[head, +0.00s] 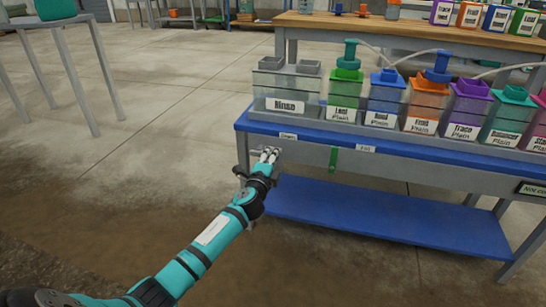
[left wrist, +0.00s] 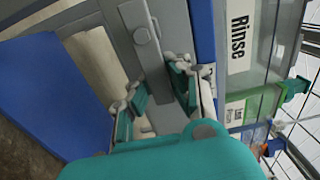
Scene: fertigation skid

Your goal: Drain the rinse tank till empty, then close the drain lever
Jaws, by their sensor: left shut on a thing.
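The rinse tank (head: 262,84) is a clear box with a grey lid and a white "Rinse" label, at the left end of the blue bench top. Its label (left wrist: 239,35) also shows in the left wrist view. I cannot tell its liquid level. My left gripper (head: 268,154) is at the bench's front edge, below the small label that seems to read "Drain" (head: 288,136). In the left wrist view its fingers (left wrist: 157,88) are shut around a grey drain lever (left wrist: 150,58) with a round pivot. In the head view the gripper hides most of the lever.
A green lever (head: 333,158) hangs from the bench front, below another small label (head: 365,148). Several coloured, labelled tanks, such as the green one (head: 344,93), stand right of the rinse tank. A blue lower shelf (head: 370,222) lies underneath. The floor at left is open, with a stool (head: 85,70).

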